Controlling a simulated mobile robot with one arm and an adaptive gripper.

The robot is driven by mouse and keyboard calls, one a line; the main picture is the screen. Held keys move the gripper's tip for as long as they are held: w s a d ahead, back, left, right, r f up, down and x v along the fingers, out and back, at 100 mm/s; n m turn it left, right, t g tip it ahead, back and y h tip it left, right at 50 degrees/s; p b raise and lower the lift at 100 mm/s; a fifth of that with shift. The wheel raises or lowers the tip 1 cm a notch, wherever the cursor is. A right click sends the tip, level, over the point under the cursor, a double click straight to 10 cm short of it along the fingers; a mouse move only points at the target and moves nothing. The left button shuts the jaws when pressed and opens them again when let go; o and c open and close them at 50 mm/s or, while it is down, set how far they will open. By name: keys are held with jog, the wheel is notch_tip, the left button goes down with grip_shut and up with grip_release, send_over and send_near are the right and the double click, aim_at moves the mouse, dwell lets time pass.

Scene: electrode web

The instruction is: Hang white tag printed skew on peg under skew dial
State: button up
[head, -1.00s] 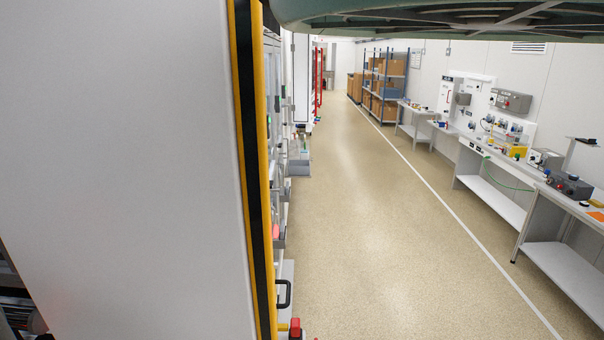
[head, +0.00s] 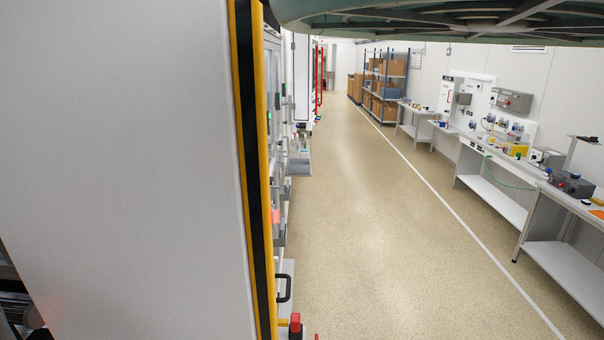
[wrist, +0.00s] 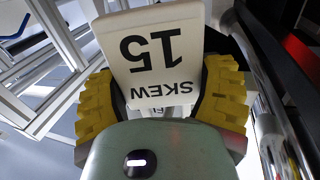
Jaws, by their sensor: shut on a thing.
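A white tag (wrist: 153,55) printed "SKEW 15" fills the upper middle of the wrist view, its print upside down there. My gripper (wrist: 160,85) has yellow ribbed fingers on both sides of the tag and is shut on it. Its fingertips are partly hidden behind the tag. The skew dial and its peg cannot be made out in either view. My gripper does not show in the head view.
A large pale panel with a yellow-black edge (head: 252,170) blocks the left of the head view. The speckled floor (head: 370,220) is a clear aisle. Benches with equipment (head: 500,160) and shelves of boxes (head: 385,80) line the right. Metal frames (wrist: 45,75) flank the wrist view.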

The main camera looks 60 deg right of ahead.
jog(key=o, duration=1.2)
